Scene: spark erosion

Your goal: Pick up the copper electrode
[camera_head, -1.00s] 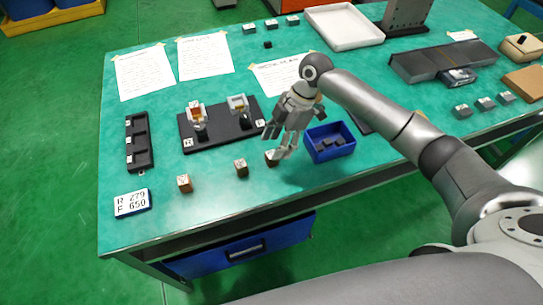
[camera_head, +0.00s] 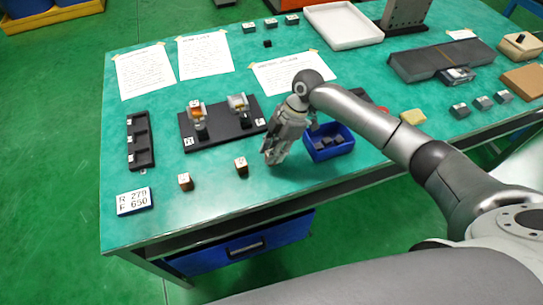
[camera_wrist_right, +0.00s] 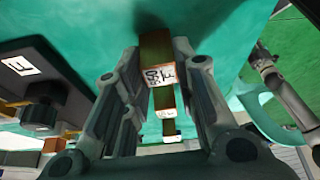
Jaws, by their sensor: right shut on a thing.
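Small copper electrodes with white labels stand along the table's front edge. In the head view one (camera_head: 185,181) is at the left and another (camera_head: 241,165) is just left of my right gripper (camera_head: 271,158). The gripper points down at the table, and its fingers hide the block between them. In the right wrist view the fingers are shut on the nearest copper electrode (camera_wrist_right: 155,47), whose white label faces the camera. Two more blocks line up beyond it. I cannot tell whether the held block touches the table. My left gripper is out of view.
A blue bin (camera_head: 330,153) with dark pieces stands close right of my right gripper. A black fixture plate (camera_head: 215,138) lies behind the electrodes. A black tray (camera_head: 139,155) and a sign (camera_head: 134,201) are at the left. Paper sheets lie farther back.

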